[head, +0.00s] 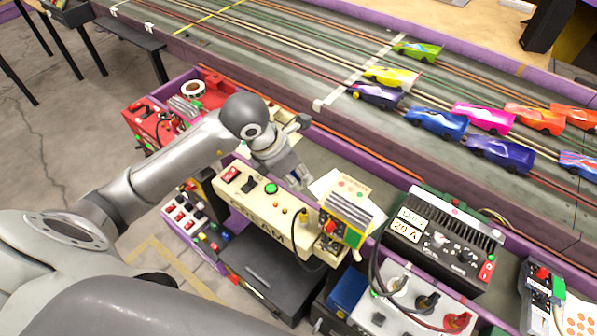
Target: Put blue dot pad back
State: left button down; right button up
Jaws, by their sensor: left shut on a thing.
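My left gripper (293,169) reaches in from the left, pointing down over the gap between the cream control box (262,207) and the track's side. It is shut on a small pale, bluish piece, which looks like the blue dot pad, mostly hidden by the fingers. Its dots cannot be made out. A white pad (345,186) with red and green dots stands behind the yellow-and-grey striped unit, just right of the gripper. Another white pad with orange dots (580,318) is at the bottom right corner. My right gripper is not in view.
The slot track (300,60) with several coloured cars (436,122) runs behind. A black power unit (440,240) and a panel with knobs (415,300) stand to the right. A red box (150,125) and a tape roll (192,88) are to the left.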

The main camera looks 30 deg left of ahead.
pick_arm(q)
jog(key=w+a+f, duration=0.1)
jog(key=w+f, duration=0.2)
jog(key=w+a+f, duration=0.2)
jog(key=w, duration=0.2)
jog(key=w+a+f, duration=0.2)
jog(key=w+f, duration=0.1)
jog(key=w, duration=0.1)
jog(key=shift+w+a+f+p, duration=0.1)
jog(key=shift+w+f+p, duration=0.1)
jog(key=shift+f+p, duration=0.2)
jog(key=shift+w+a+f, duration=0.15)
jog(key=shift+w+f, duration=0.1)
jog(key=shift+f, duration=0.15)
notch_tip(320, 180, down, 2)
jog(key=shift+f, duration=0.5)
